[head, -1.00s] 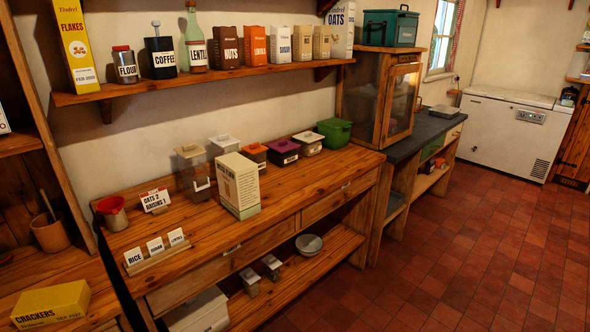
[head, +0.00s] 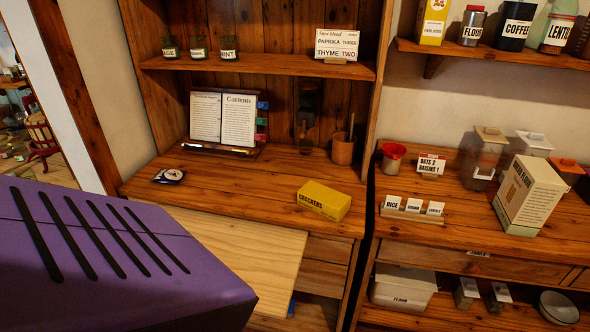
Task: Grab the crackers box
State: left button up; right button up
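The yellow crackers box (head: 324,201) lies flat on the wooden desk of the pine unit, near its right front edge. Its label reads CRACKERS on the side facing me. Nothing touches it. Neither of my grippers shows in the head view.
A large purple slotted block (head: 120,262) fills the lower left, close to the camera. A pale pulled-out board (head: 235,250) juts out below the desk. An open recipe book on a stand (head: 225,118), a terracotta pot (head: 342,148) and a dark packet (head: 169,175) stand around the desk. The desk's middle is clear.

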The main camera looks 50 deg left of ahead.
aim_at(332, 204)
jog(key=u, duration=1.3)
